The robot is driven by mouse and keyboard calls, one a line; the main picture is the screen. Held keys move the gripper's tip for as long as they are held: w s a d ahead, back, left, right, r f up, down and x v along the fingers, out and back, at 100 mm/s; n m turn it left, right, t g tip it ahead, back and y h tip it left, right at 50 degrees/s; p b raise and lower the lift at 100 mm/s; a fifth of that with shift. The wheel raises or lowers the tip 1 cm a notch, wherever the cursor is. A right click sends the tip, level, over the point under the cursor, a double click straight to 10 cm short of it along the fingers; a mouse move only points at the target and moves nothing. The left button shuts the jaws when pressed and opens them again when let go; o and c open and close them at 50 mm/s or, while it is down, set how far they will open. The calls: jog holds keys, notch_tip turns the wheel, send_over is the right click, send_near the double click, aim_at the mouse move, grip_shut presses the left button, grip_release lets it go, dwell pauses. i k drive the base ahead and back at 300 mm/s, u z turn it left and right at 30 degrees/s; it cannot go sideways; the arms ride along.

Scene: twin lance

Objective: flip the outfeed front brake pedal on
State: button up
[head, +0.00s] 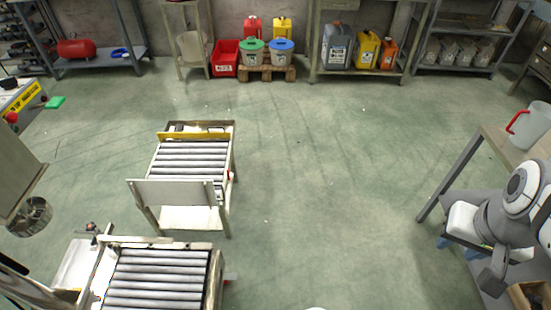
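A far roller conveyor (188,160) stands left of the middle, with a metal plate (172,192) across its near end. A near roller conveyor (158,280) is at the bottom left, cut off by the picture edge. A small red part (229,175) shows at the right side of the far conveyor. A white and grey jointed arm (520,190) is at the right edge, away from both conveyors. I cannot make out gripper fingers.
Shelves, a red crate (224,58), buckets and canisters line the back wall. A panel with a red button (12,117) is at left.

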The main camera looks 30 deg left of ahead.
aim_at(233, 277)
jog(key=z, duration=0.05)
jog(key=i, duration=1.85)
jog(key=u, duration=3.3)
jog(key=i, duration=0.5)
jog(key=u, duration=0.25)
jog(key=k, duration=0.5)
jog(key=z, duration=0.25)
jog(key=i, duration=0.2)
jog(key=u, duration=0.15)
